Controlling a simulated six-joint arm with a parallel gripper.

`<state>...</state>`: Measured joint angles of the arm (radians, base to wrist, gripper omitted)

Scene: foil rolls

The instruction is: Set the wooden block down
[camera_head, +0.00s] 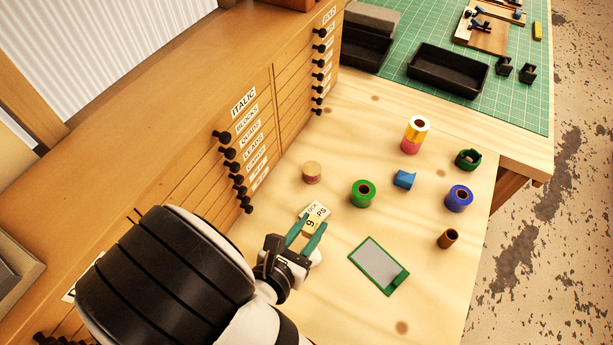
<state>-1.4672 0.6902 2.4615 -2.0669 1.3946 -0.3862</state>
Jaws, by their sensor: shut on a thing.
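The wooden block (310,222) is small and pale, with dark markings on its faces. It is between the green fingertips of my gripper (309,232), low over the pale wooden table (345,300). My gripper is shut on it. A pale marked face (317,209) shows just beyond the fingers; I cannot tell whether it is part of the block or a separate piece. I cannot tell whether the block touches the table. The fingers hide its sides.
The drawer cabinet (200,110) borders the left.

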